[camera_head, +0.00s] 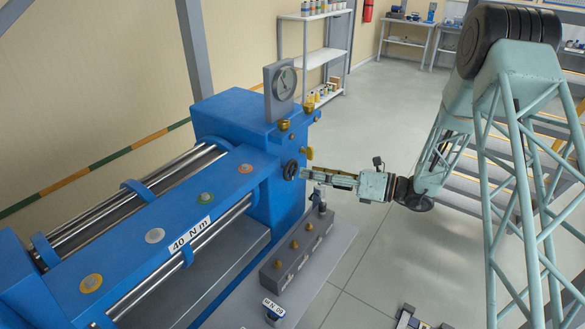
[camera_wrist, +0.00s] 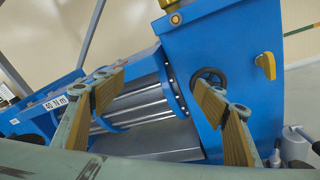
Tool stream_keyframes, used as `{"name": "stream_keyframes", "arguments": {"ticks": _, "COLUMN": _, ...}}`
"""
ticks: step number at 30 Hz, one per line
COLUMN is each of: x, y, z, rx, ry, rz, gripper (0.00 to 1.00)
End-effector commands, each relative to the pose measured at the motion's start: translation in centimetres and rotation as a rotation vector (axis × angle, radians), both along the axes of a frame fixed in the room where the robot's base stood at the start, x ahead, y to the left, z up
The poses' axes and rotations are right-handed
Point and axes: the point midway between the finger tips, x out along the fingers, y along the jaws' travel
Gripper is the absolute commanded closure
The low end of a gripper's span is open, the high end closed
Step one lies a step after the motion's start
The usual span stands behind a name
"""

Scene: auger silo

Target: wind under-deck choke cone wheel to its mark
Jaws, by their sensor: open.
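A small black handwheel (camera_head: 290,170) sits on the end face of the blue machine; it also shows in the wrist view (camera_wrist: 210,77), partly hidden behind one finger. I cannot tell from any label that it is the choke cone wheel, and no mark can be made out on it. My gripper (camera_head: 304,178) is close to the wheel from the right, pointing at it. In the wrist view my gripper (camera_wrist: 165,92) has its ribbed fingers spread wide with nothing between them. The wheel lies beyond the right finger, and contact cannot be seen.
A yellow lever (camera_head: 309,153) is just above and right of the wheel. A round gauge (camera_head: 282,82) stands on the machine's top. A grey block with yellow knobs (camera_head: 297,250) stands below on the base. Open floor (camera_head: 370,270) lies to the right.

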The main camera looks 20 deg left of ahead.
Motion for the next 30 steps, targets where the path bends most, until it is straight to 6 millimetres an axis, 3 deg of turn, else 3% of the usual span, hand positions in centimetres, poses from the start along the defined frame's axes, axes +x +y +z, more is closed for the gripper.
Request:
{"name": "stream_keyframes", "arguments": {"ticks": 12, "x": 4.1, "y": 0.1, "z": -6.0, "rx": 0.076, "ry": 0.155, "rz": -0.135, "gripper": 0.35}}
{"name": "stream_keyframes", "arguments": {"ticks": 18, "x": 5.2, "y": -0.1, "z": -8.2, "rx": 0.1, "ry": 0.203, "rz": -0.181, "gripper": 0.35}}
{"name": "stream_keyframes", "arguments": {"ticks": 30, "x": 5.7, "y": -0.2, "z": -8.9, "rx": 0.109, "ry": 0.219, "rz": -0.197, "gripper": 0.35}}
